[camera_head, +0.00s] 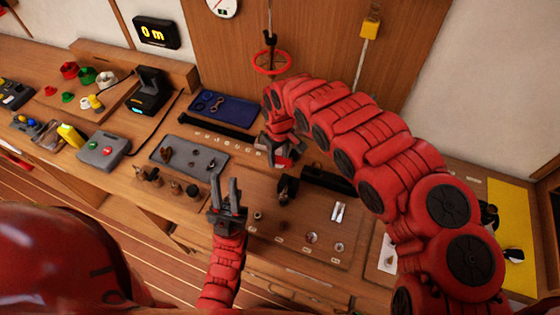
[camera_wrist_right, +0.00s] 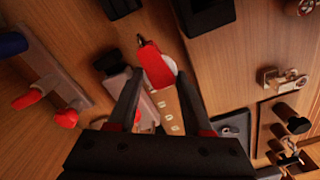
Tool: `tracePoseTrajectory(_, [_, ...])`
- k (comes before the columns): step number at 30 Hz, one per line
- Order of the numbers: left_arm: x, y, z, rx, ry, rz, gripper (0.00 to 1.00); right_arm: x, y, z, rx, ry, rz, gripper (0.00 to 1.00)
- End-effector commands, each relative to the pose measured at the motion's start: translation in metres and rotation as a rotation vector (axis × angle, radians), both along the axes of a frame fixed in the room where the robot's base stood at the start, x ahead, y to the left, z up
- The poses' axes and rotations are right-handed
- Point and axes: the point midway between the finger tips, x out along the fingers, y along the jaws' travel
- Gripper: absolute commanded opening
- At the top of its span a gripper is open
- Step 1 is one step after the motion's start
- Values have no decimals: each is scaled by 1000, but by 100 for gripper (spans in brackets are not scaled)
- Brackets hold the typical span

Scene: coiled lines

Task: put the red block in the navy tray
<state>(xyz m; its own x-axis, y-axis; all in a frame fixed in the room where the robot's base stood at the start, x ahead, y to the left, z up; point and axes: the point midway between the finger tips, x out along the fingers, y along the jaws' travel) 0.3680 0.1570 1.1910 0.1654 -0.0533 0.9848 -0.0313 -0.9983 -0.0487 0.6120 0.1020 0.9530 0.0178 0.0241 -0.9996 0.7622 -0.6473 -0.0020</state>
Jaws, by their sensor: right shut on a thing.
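In the head view the navy tray (camera_head: 240,112) lies flat near the back of the bench, with small ring-like items at its left end. My right gripper (camera_head: 282,160) is to the right of and nearer than the tray, over the bench. In the right wrist view a red block (camera_wrist_right: 155,66) with a pale side sits between the fingertips of my right gripper (camera_wrist_right: 160,84), which is shut on it. In the head view the block is hard to tell from the red of my arm. My left gripper (camera_head: 227,190) is open and empty over the front of the bench.
A grey tray (camera_head: 180,158) with small parts lies left of my grippers. A black bar (camera_head: 215,131) lies in front of the navy tray. A red ring (camera_head: 271,62) hangs behind. Small dark fittings (camera_head: 172,187) stand near my left gripper. A grey box (camera_head: 103,150) sits further left.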

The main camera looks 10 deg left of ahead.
Motion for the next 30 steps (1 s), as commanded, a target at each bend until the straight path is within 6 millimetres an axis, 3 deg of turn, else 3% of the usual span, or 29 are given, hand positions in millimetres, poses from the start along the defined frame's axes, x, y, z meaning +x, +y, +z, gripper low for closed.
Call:
tracePoseTrajectory(10, [0,0,11,0,0,0,27,0,0,-34,1,1,-2,0])
tracePoseTrajectory(23, [0,0,5,0,0,0,27,0,-1,-42,-1,-1,-2,0])
tracePoseTrajectory(24, [0,0,7,0,0,0,27,0,-1,-40,-1,-1,-2,57])
tracePoseTrajectory(28, [0,0,8,0,0,0,27,0,-1,-39,-1,-1,-2,80])
tracePoseTrajectory(30, [0,0,8,0,0,0,27,0,-1,-39,-1,-1,-2,80])
